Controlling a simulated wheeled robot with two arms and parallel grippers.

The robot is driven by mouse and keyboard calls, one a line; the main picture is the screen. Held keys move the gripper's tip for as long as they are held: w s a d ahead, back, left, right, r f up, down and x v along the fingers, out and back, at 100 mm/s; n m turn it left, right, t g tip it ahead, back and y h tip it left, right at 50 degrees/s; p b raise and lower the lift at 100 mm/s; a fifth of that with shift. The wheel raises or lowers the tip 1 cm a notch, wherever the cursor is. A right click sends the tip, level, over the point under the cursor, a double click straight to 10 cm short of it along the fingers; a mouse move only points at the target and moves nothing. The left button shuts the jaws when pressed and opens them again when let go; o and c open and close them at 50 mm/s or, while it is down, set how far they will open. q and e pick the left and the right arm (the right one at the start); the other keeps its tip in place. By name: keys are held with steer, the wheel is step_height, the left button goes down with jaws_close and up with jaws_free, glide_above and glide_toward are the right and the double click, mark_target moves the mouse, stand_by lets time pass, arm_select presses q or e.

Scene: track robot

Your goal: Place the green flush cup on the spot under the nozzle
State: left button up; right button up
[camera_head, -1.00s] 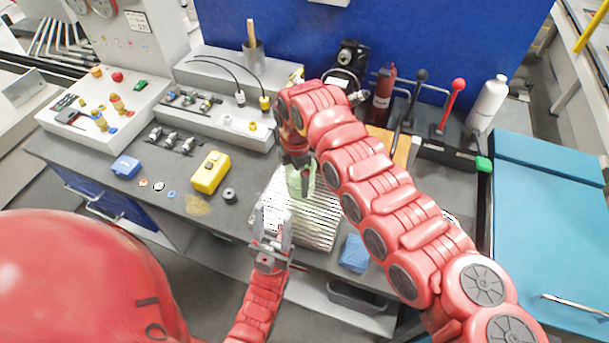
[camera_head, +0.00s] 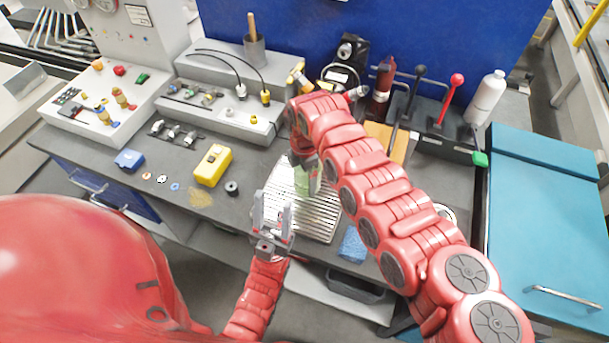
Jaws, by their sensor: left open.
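The green flush cup (camera_head: 302,182) is translucent and pale green. It is over the ribbed metal drip tray (camera_head: 318,223) near the bench's front edge; I cannot tell whether it touches the tray. My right gripper (camera_head: 312,180) reaches down over the cup, with a grey finger along its right side. It appears shut on the cup, though the red arm hides much of it. My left gripper (camera_head: 272,212) is open and empty, fingers pointing up, at the tray's front left. I cannot clearly make out the nozzle or the spot under it.
A yellow box (camera_head: 212,165), a black ring (camera_head: 232,188) and a blue box (camera_head: 128,161) sit to the left. A blue sponge (camera_head: 352,245) lies right of the tray. Behind stand a black machine (camera_head: 345,68), levers (camera_head: 450,100) and a white bottle (camera_head: 486,98).

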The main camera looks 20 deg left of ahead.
steer(key=shift+r, duration=0.15)
steer(key=shift+r, duration=0.2)
step_height(320, 180, up, 12)
steer(key=b, duration=0.4)
steer(key=shift+f, duration=0.15)
